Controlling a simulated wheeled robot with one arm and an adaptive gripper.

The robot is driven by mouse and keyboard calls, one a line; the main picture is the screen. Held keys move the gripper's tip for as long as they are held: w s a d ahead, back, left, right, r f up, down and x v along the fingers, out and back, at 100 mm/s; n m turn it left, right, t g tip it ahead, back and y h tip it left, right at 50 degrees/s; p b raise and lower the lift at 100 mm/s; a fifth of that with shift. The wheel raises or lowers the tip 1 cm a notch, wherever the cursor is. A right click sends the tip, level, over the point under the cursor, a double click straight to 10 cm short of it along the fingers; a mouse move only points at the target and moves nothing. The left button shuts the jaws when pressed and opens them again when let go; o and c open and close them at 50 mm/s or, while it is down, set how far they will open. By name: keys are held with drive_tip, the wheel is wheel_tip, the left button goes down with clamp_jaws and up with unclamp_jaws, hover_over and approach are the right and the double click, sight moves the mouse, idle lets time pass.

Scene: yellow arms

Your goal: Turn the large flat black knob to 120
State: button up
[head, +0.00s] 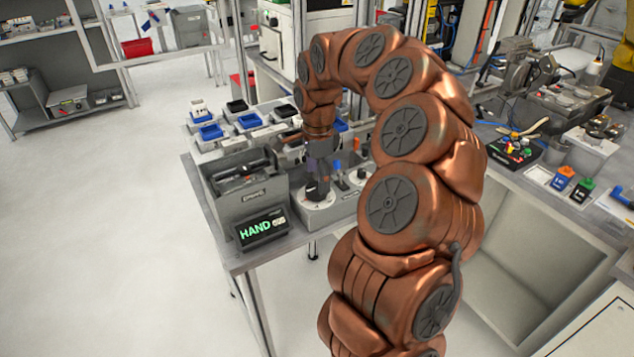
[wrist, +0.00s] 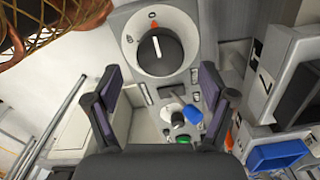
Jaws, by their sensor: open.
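The large flat black knob (wrist: 160,57) sits on a round white dial (wrist: 137,69) in the upper middle of the wrist view. Its white line points nearly straight up, towards an orange mark (wrist: 155,27). The small dial figures are too blurred to read. My gripper (wrist: 160,78) is open, its two dark fingers spread left and right below the knob in the picture, with nothing between the pads.
Beside the dial are a small knob, a blue-tipped lever (wrist: 193,115) and a green button (wrist: 184,141). In the head view a screen reading HAND (head: 262,229) stands in front of a grey bin (head: 240,208). Blue and black trays lie behind.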

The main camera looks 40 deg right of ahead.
sight(317, 187)
drive_tip(key=shift+f, duration=1.5)
drive_tip(key=c, duration=1.2)
drive_tip(key=shift+o, duration=0.2)
